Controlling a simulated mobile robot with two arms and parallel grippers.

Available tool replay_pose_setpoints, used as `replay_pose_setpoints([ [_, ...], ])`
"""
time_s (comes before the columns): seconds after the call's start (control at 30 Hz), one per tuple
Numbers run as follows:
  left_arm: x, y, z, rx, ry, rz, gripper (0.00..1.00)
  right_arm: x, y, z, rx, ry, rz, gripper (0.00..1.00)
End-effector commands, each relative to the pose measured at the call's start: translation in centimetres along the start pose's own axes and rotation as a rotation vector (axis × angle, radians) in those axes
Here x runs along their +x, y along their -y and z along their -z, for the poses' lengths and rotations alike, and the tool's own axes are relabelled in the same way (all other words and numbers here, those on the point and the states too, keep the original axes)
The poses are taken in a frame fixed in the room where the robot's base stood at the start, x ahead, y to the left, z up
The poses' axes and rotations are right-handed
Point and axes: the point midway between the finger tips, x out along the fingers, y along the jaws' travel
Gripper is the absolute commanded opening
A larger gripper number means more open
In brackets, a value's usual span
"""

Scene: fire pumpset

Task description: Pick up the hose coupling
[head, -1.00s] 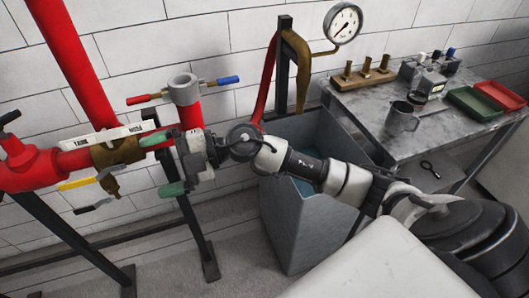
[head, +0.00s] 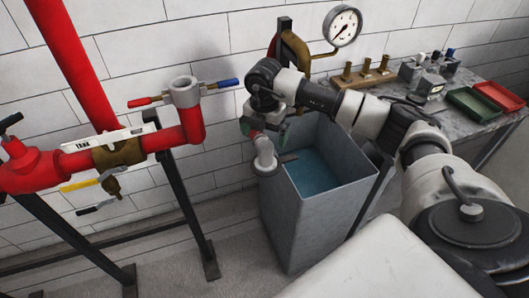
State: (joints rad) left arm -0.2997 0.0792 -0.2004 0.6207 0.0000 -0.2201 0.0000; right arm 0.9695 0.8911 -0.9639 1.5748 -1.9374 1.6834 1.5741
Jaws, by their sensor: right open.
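The hose coupling appears to be the light grey piece (head: 265,156) with a wider rim at its lower end. It hangs beside the upper left corner of the grey tank. My right gripper (head: 264,137) is open at the top of this piece, its fingers pointing down. The wrist hides the coupling's upper part and most of the hose, so I cannot tell whether the fingers touch it. A bit of red hose (head: 271,46) shows beside the brown rack (head: 296,46). My left gripper is out of view.
The open grey tank (head: 308,225) holds blue water. Red pipework with a grey upright fitting (head: 184,93) and coloured handles stands at left. A pressure gauge (head: 342,25) is above the tank. The bench (head: 480,138) at right carries trays and brass parts.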

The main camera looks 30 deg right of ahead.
Motion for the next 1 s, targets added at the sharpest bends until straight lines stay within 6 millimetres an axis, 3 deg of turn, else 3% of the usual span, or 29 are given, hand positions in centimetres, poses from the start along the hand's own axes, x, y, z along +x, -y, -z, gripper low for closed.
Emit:
replay_pose_setpoints([
  [0.17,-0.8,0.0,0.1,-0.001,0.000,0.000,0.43,1.1,-0.2,0.1,-0.002,-0.002,0.001,1.00],
  [0.43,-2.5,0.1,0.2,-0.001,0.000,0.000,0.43,5.0,-0.7,0.3,-0.002,-0.002,-0.001,1.00],
  [0.73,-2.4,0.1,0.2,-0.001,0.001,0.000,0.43,5.8,-0.7,0.3,-0.003,-0.001,-0.002,1.00],
  [1.0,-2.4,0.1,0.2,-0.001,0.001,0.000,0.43,5.7,-0.7,0.2,-0.003,-0.001,-0.002,0.60],
])
